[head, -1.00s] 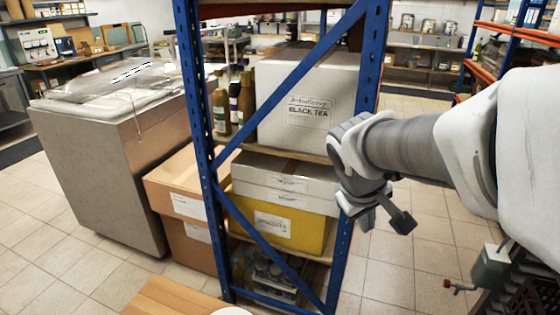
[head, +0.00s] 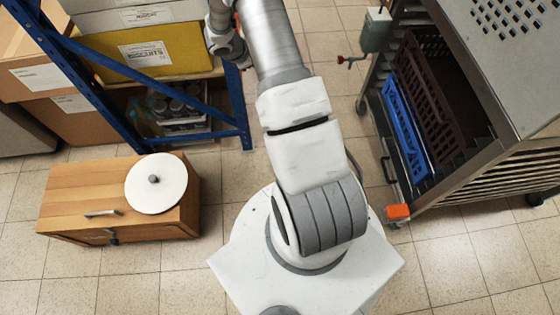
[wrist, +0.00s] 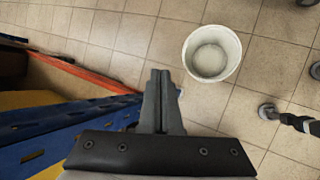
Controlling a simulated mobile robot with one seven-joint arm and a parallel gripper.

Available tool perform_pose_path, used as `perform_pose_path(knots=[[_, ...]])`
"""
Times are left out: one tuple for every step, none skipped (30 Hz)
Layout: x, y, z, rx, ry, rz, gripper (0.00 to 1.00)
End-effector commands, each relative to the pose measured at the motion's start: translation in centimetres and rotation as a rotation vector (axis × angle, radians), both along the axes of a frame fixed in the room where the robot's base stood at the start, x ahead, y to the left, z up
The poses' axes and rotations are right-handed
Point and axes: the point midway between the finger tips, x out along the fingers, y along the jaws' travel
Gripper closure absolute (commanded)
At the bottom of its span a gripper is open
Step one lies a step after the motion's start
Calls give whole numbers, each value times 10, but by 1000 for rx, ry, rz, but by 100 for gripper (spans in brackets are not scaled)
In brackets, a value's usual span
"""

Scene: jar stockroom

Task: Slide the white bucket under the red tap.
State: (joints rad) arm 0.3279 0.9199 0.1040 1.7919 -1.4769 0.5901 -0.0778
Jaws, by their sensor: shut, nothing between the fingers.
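The white bucket (wrist: 211,53) stands upright and looks empty on the tiled floor in the wrist view, beyond my fingertips and to their right. It is not seen in the head view. The red tap (head: 343,60) sticks out to the left from a grey-green box (head: 377,30) at the trolley's corner in the head view. My gripper (wrist: 160,74) is shut and empty, apart from the bucket. In the head view it shows partly at the top, beside the blue rack, left of the tap.
A blue rack (head: 238,115) with boxes stands close left of my gripper. A wooden cabinet (head: 75,190) with a white disc (head: 156,184) sits front left. Floor around the bucket is clear.

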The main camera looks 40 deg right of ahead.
Motion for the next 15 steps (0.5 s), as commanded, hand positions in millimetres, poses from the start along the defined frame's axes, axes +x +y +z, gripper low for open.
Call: perform_pose_path(knots=[[-3, -2, -40, 7, 36, 38, 100], [-4, -3, -58, 9, 54, 62, 100], [-7, -3, -83, 15, 78, 95, 100], [-9, -3, -102, 19, 94, 120, 100], [-12, -3, -120, 25, 112, 146, 100], [-16, -2, -145, 33, 133, 179, 100], [-20, -2, -164, 40, 150, 204, 100], [-24, 0, -183, 48, 166, 229, 100], [-30, 2, -208, 58, 187, 263, 100], [-36, 4, -226, 67, 203, 289, 100], [-42, 6, -245, 76, 218, 313, 100], [-51, 10, -270, 91, 239, 347, 100], [-57, 14, -289, 102, 253, 373, 100], [-65, 17, -307, 113, 267, 397, 100], [-75, 22, -330, 128, 285, 429, 100]])
